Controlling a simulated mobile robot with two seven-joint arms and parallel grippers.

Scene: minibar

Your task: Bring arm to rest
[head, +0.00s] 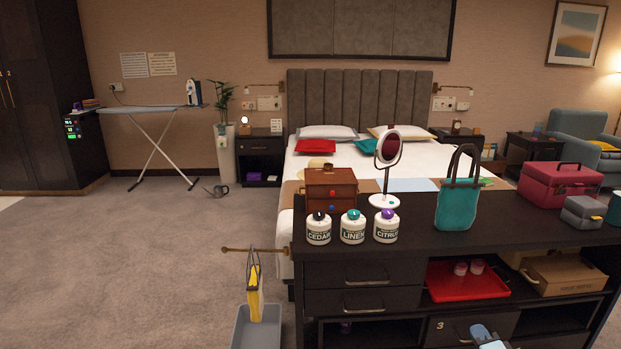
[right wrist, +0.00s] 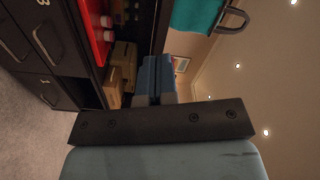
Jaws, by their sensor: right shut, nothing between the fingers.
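My right gripper (head: 484,335) shows at the bottom edge of the head view, to the right of the middle. It is low, in front of the dark cabinet (head: 365,301) and near its drawer marked 3. In the right wrist view its blue fingers (right wrist: 156,80) are together, with nothing between them. Most of my right arm is out of the picture. My left gripper and arm do not show in the head view.
The cabinet's open shelf holds a red tray (head: 455,292) and a cardboard box (head: 566,275). On top stand labelled jars (head: 352,230), a round mirror (head: 384,199), a teal bag (head: 457,206) and a red case (head: 558,184).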

